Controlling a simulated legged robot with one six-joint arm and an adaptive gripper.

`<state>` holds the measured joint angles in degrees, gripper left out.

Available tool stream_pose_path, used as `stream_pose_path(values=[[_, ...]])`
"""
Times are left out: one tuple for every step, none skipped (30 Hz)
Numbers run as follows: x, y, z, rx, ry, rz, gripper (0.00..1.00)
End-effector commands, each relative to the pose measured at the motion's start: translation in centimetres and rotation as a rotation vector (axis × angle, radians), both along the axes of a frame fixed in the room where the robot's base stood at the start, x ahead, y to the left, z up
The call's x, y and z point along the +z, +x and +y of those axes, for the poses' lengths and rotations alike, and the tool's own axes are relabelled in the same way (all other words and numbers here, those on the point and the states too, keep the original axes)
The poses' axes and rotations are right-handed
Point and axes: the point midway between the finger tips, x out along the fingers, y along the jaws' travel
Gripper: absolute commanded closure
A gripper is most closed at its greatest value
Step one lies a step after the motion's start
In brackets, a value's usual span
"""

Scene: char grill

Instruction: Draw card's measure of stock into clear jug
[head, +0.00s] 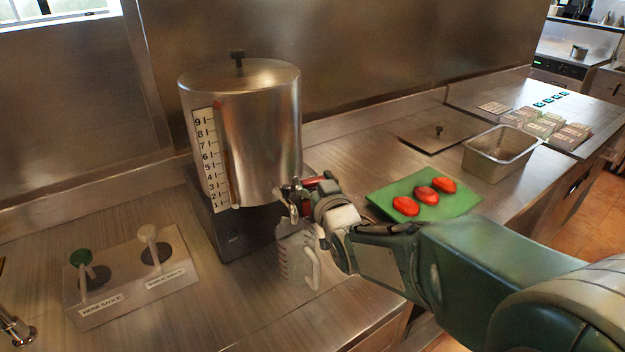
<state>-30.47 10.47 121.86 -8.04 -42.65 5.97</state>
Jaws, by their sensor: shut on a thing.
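A steel stock urn (262,130) stands at centre left, with a scale numbered 1 to 9 (211,160) and a red mark near its top. The clear jug (292,262) stands upright below the urn's tap (291,208), its white handle towards the right. My gripper (304,192) is at the tap, above the jug, and is shut on the tap's handle; the fingertips and handle partly hide each other. The level inside the jug cannot be made out. No card with a readable measure shows.
A green board (380,200) with three red pieces, a steel pan (470,158) and a flat lid (418,138) lie right. Several small boxes (545,124) are farther back.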

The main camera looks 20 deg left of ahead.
Motion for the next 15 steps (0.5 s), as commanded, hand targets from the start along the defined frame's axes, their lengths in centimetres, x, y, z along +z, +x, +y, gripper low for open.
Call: stream_pose_path(values=[[-0.06, -0.01, 0.01, 0.000, -0.001, 0.002, 0.83], [-0.07, -0.01, 0.01, 0.001, -0.001, 0.002, 0.83], [-0.07, -0.01, 0.01, 0.001, -0.001, 0.002, 0.83], [-0.07, -0.01, 0.01, 0.001, -0.001, 0.002, 0.13], [-0.08, -0.01, 0.01, 0.001, -0.001, 0.002, 0.07], [-0.08, -0.01, 0.02, 0.001, -0.001, 0.002, 0.07], [-0.08, -0.01, 0.02, 0.001, -0.001, 0.002, 0.07], [-0.07, -0.01, 0.02, 0.001, -0.001, 0.002, 0.07], [-0.06, -0.01, 0.01, 0.001, -0.001, 0.002, 0.07], [-0.05, -0.01, -0.01, 0.001, -0.001, 0.002, 0.07], [-0.04, -0.01, -0.02, 0.001, -0.001, 0.001, 0.07], [-0.03, -0.01, -0.02, 0.001, -0.001, 0.001, 0.07], [-0.03, 0.00, -0.03, 0.001, -0.001, 0.001, 0.07], [-0.03, -0.01, -0.03, 0.001, -0.001, 0.001, 0.07], [-0.02, -0.01, -0.03, 0.001, -0.001, 0.001, 0.07]])
